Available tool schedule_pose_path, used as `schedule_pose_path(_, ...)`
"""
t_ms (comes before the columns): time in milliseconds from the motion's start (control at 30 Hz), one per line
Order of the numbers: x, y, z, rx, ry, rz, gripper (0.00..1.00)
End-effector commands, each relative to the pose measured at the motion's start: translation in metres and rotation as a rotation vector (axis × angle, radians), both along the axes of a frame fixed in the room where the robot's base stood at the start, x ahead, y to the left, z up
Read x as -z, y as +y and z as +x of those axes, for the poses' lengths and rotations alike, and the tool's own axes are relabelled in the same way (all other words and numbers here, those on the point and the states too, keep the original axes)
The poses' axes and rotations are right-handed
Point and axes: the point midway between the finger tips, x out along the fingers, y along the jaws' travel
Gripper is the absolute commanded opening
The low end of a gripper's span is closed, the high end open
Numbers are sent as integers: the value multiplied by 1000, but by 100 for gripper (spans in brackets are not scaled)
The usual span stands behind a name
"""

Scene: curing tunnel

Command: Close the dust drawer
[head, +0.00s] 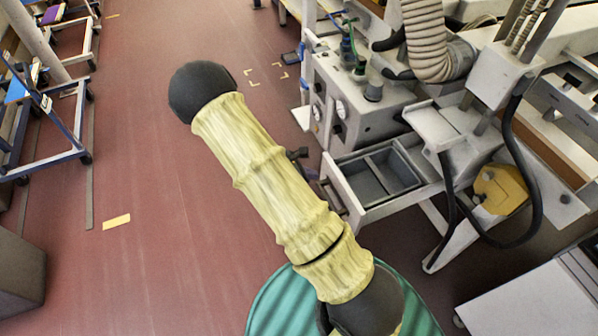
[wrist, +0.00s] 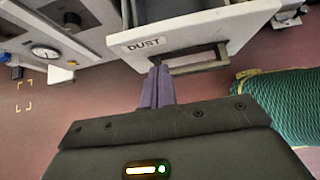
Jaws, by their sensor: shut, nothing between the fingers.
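The dust drawer (head: 385,176) is a pale tray with a grey divided inside, pulled out from the machine on the right in the head view. In the wrist view its white front (wrist: 205,35) carries a "DUST" label and a dark bar handle (wrist: 195,60). My gripper (wrist: 157,72) is shut and empty, its purple fingertips close to the drawer front by the left end of the handle. I cannot tell whether they touch it. In the head view my arm hides most of the gripper.
The grey machine (head: 345,90) with gauges and a ribbed hose (head: 425,40) stands behind the drawer. A black cable (head: 535,185) hangs to its right. A blue-framed cart (head: 50,125) stands at the left. The red floor between is clear.

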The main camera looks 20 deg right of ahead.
Motion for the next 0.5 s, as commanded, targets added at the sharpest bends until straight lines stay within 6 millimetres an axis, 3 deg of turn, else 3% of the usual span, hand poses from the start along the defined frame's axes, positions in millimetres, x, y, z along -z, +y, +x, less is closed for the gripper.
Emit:
schedule_pose_path(33, 8, -8, -1, 2, 3, -1, 0)
schedule_pose_path(233, 6, -36, 1, 1, 0, 1, 0)
schedule_pose_path(500, 6, -46, 2, -1, -1, 1, 0)
